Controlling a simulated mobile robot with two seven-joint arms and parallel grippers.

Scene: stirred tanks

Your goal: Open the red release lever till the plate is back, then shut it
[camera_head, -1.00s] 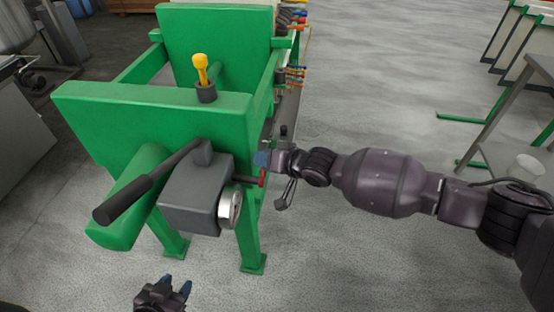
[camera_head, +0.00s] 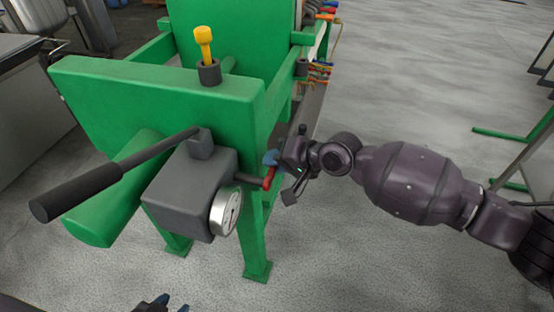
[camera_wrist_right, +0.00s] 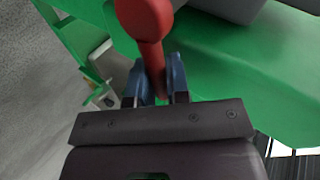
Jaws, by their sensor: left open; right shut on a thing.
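The red release lever (camera_head: 268,178) sticks out from the right side of the grey pump block (camera_head: 190,192) on the green press. My right gripper (camera_head: 272,160) is at the lever. In the right wrist view the red lever (camera_wrist_right: 147,40) runs down between the blue fingers of the gripper (camera_wrist_right: 154,82), which are shut on it. The plate cannot be clearly made out.
A long black-gripped pump handle (camera_head: 85,188) reaches out to the left of the block. A round pressure gauge (camera_head: 226,210) faces front beside the lever. A yellow-topped pin (camera_head: 205,45) stands on the green end frame (camera_head: 160,95).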

